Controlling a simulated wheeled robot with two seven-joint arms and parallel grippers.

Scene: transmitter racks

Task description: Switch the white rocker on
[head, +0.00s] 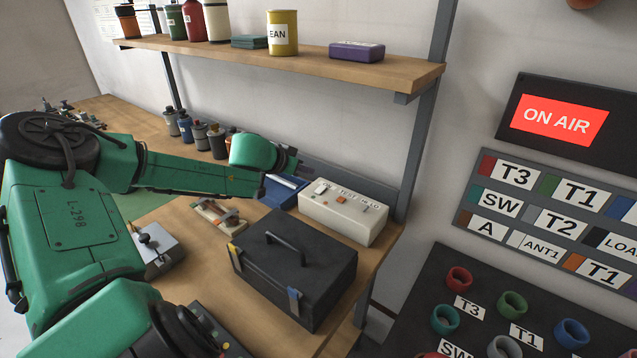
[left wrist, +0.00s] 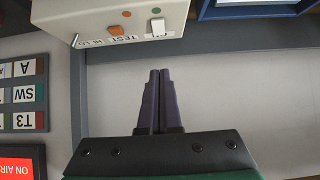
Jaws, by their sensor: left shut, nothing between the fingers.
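The white rocker (head: 321,188) is on the top of a cream switch box (head: 343,220), at the box's left end in the head view. In the left wrist view the white rocker (left wrist: 158,27) has a green dot beside it, and an orange switch (left wrist: 116,30) is to its left. I cannot tell which way the rocker is tipped. My left gripper (head: 293,162) is behind and left of the box in the head view, its fingers small and partly hidden. In the left wrist view its dark fingers (left wrist: 160,74) are shut, empty, and apart from the rocker.
A black toolbox (head: 295,268) stands in front of the cream box. A blue tray (head: 283,191) is close on its left. A shelf (head: 300,60) with cans and its post (head: 418,130) rise behind. Bottles stand at the back of the bench.

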